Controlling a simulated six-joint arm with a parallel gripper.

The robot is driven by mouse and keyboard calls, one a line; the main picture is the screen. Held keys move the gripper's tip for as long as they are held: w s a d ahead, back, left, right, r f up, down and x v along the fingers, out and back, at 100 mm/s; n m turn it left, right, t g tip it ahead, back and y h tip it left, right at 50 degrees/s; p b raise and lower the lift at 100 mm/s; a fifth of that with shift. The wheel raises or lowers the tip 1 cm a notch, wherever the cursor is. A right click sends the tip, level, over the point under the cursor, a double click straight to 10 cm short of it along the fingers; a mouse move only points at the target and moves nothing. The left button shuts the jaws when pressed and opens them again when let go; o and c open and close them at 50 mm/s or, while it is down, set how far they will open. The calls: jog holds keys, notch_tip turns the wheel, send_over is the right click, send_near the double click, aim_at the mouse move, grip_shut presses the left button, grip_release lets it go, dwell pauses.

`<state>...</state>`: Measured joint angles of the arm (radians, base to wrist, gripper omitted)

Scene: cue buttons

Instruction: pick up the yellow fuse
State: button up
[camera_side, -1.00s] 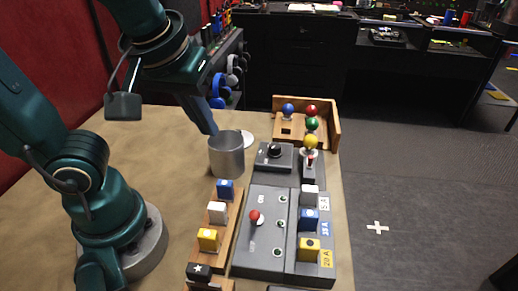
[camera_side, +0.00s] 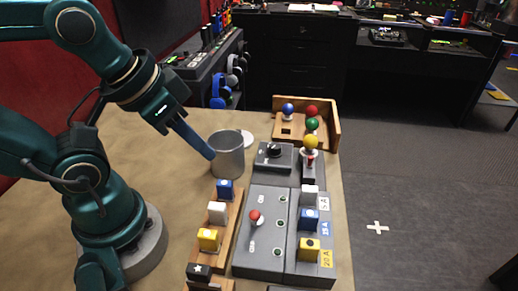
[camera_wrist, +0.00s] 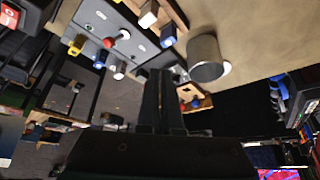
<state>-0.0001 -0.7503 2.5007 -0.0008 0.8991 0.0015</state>
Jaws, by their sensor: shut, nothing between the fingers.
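One yellow fuse (camera_side: 208,239) stands in the wooden rack, in front of a white block (camera_side: 217,212) and a blue block (camera_side: 225,189). Another yellow fuse (camera_side: 308,249) stands on the grey panel (camera_side: 262,262) beside a "20 A" label; it also shows in the wrist view (camera_wrist: 76,45). My gripper (camera_side: 210,156) is shut and empty, pointing down at the left side of the metal cup (camera_side: 228,160), well behind both yellow fuses. Whether it touches the cup is unclear. In the wrist view the closed fingers (camera_wrist: 160,100) show beside the cup (camera_wrist: 205,58).
The panel has a red-knobbed lever (camera_side: 255,216), a blue fuse (camera_side: 309,219) and a white fuse (camera_side: 310,194). A black dial box (camera_side: 273,156) and a yellow-balled joystick (camera_side: 310,143) stand behind. A wooden tray (camera_side: 333,128) holds coloured balls. The left tabletop is mostly bare.

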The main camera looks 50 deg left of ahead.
jog(key=o, duration=0.7)
jog(key=shift+o, duration=0.2)
jog(key=w+d+r+m, duration=0.2)
jog(key=w+r, duration=0.2)
jog(key=m+g, duration=0.4)
jog(key=m, duration=0.1)
send_near(310, 243)
jog(key=w+a, duration=0.3)
jog(key=a, duration=0.1)
jog(key=d+f, duration=0.1)
jog(key=s+d+f+m+g, duration=0.1)
jog(key=f, duration=0.1)
jog(key=d+f+m, duration=0.1)
jog(key=d+f, duration=0.1)
jog(key=shift+s+f+g, duration=0.1)
jog(key=shift+s+g, duration=0.15)
jog(key=shift+g, duration=0.05)
jog(key=shift+s+f, duration=0.1)
jog(key=shift+f, duration=2.4)
